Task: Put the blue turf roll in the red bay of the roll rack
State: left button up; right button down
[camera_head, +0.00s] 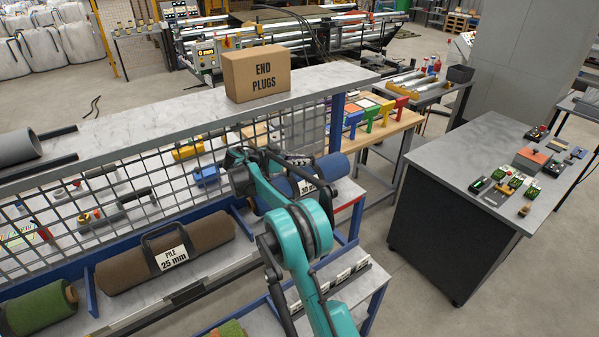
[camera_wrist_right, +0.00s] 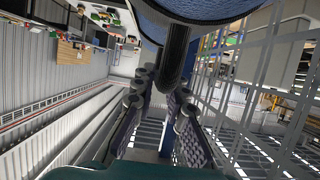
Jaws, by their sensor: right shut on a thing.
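The blue turf roll (camera_head: 334,166) is at the right end of the roll rack (camera_head: 206,210), with its label partly hidden by my arm. My right gripper (camera_head: 283,166) is shut on the roll's dark carry handle. In the right wrist view the blue roll (camera_wrist_right: 215,8) fills the top, and its handle (camera_wrist_right: 174,62) runs down between the fingers. A red strip (camera_head: 350,203) marks the front edge of the rack's right-end bay. The roll is above or in this bay; I cannot tell whether it rests on the shelf. My left gripper is not in view.
A brown roll (camera_head: 205,232) labelled "PILE 25 mm" and a green roll (camera_head: 38,310) lie to the left, with blue dividers between bays. A wire mesh (camera_head: 120,185) stands behind. An END PLUGS box (camera_head: 257,73) sits on the top shelf. A grey-topped table (camera_head: 480,150) stands right.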

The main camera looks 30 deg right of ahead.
aim_at(304, 170)
jog(key=shift+w+f+b, duration=0.1)
jog(key=shift+f+b, duration=0.4)
jog(key=shift+f, duration=1.55)
jog(key=c, duration=1.5)
grip_release()
jog(key=shift+f, duration=0.1)
jog(key=shift+c, duration=0.2)
jog(key=shift+a, duration=0.1)
